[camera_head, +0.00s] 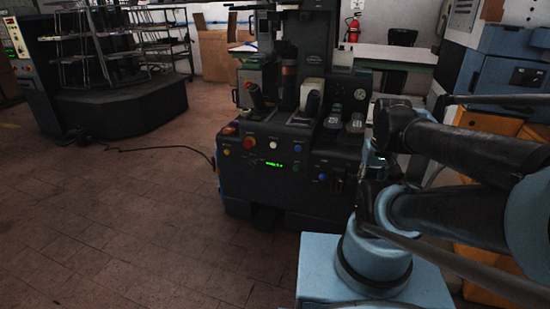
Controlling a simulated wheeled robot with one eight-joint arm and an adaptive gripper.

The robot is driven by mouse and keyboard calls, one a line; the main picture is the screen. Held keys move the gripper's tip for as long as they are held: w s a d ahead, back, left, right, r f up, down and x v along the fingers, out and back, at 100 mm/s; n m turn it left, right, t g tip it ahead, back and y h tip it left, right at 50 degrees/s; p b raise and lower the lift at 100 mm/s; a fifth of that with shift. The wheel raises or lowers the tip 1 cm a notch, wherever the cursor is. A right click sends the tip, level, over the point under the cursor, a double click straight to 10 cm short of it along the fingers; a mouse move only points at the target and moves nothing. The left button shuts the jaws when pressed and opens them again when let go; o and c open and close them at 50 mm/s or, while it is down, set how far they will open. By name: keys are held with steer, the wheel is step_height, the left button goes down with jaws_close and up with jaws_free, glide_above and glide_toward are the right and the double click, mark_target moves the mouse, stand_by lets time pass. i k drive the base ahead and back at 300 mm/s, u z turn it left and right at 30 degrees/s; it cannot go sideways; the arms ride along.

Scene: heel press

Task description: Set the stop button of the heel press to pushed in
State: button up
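The heel press (290,170) is a dark machine in the middle of the view. A red mushroom-shaped button (228,131) sits at the left end of its console top. A second red button (249,143) is on the front panel. I cannot tell from this view which of them is the stop button, or whether either is pushed in. My arm is folded at the right, apart from these buttons. Its end, with my gripper (375,163), seems to be right of the press; the fingers are too dark and small to make out.
A green lit display (274,165), a white button (273,145) and blue buttons (322,177) share the front panel. A black cable (150,149) lies on the floor left of the press. The tiled floor (110,220) at front left is clear. Orange and blue cabinets stand at right.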

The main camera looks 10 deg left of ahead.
mark_target(248, 143)
steer(key=k, duration=1.35)
steer(key=u, duration=0.55)
steer(key=i, duration=1.7)
steer(key=z, duration=0.25)
